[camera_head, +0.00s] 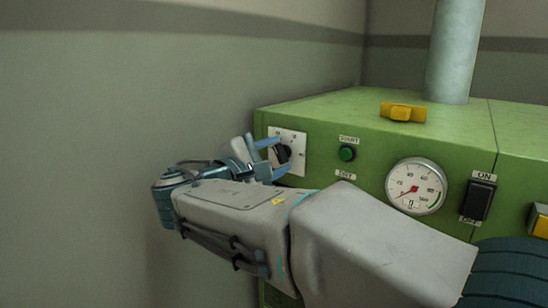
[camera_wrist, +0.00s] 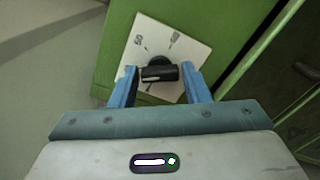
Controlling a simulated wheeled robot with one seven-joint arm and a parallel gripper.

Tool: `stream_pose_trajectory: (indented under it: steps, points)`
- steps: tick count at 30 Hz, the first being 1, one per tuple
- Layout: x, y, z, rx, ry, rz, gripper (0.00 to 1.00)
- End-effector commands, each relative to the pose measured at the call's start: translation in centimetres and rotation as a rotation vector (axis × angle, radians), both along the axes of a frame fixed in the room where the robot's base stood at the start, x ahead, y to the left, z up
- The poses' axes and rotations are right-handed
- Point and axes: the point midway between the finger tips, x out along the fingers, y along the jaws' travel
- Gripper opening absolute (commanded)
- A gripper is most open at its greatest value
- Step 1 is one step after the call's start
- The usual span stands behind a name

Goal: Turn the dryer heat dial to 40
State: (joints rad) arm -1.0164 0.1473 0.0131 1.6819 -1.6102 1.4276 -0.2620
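The heat dial is a black bar-shaped knob (camera_wrist: 159,73) on a white square plate (camera_wrist: 190,50) on the green dryer front. In the head view the dial (camera_head: 284,153) is partly behind my gripper (camera_head: 276,156). In the wrist view, the blue fingers of my gripper (camera_wrist: 159,72) stand apart on either side of the knob, with thin gaps seeming to show. I cannot tell for sure whether either finger touches it. The knob's exact setting is unclear.
The green dryer (camera_head: 350,108) also carries a green START button (camera_head: 347,153), a round gauge (camera_head: 416,186) and a black ON/OFF switch (camera_head: 478,200). A yellow part (camera_head: 403,112) and a grey pipe (camera_head: 455,50) are on top. A grey wall (camera_head: 90,120) is at left.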

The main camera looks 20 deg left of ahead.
Motion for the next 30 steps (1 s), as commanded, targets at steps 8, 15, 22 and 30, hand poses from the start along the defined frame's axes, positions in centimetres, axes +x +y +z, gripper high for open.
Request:
stream_pose_trajectory:
  steps: [8, 15, 22, 30]
  points:
    - [0.0, 0.0, 0.0, -0.001, 0.000, 0.000, 0.60]
    - [-1.4, 0.7, 0.0, 0.000, -0.001, 0.003, 0.60]
    - [-6.1, 2.6, -0.1, 0.000, 0.001, 0.005, 0.60]
    - [-11.0, 4.6, 0.0, 0.000, 0.000, 0.002, 0.60]
